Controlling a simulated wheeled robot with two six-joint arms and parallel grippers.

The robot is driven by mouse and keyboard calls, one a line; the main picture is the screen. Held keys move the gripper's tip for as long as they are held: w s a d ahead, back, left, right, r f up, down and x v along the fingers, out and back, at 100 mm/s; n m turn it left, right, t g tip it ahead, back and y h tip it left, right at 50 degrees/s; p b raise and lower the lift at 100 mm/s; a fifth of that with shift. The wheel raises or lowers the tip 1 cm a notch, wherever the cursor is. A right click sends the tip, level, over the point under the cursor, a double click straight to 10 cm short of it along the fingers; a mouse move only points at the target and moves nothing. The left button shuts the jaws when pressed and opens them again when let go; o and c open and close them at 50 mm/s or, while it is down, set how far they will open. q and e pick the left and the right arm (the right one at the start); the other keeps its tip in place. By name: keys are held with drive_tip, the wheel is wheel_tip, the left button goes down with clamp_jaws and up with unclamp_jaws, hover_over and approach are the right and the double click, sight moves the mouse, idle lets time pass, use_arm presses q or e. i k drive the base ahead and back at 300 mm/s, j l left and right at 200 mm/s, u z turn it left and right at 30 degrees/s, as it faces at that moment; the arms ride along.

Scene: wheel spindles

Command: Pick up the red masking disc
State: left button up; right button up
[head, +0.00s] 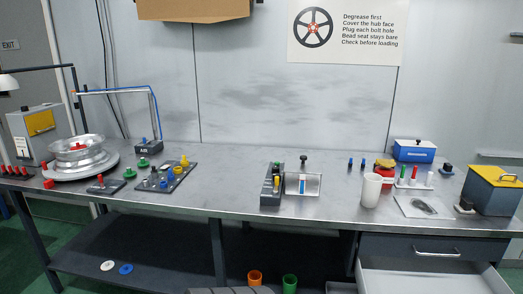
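No red item can be told for certain as the red masking disc. A small dark plate with a red knob (99,179) lies on the bench at the left, in front of the wheel. A red piece (48,183) sits at the wheel's front left. A small red part (78,146) shows at the centre of the silver wheel (80,158), which lies flat on a round base. A red round item (386,181) stands at the right, with something yellow on top. Neither of my grippers is in view.
The steel bench (230,190) is clear between the dark board of coloured plugs (167,177) and the dark rack (271,194). A white cup (371,190) stands at the right. An open drawer (430,278) juts out below. White and blue discs (125,268) lie on the lower shelf.

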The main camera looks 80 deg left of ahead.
sight(78, 146)
drive_tip(key=u, duration=3.7)
drive_tip(key=i+z, duration=0.2)
drive_tip(key=i, duration=0.3)
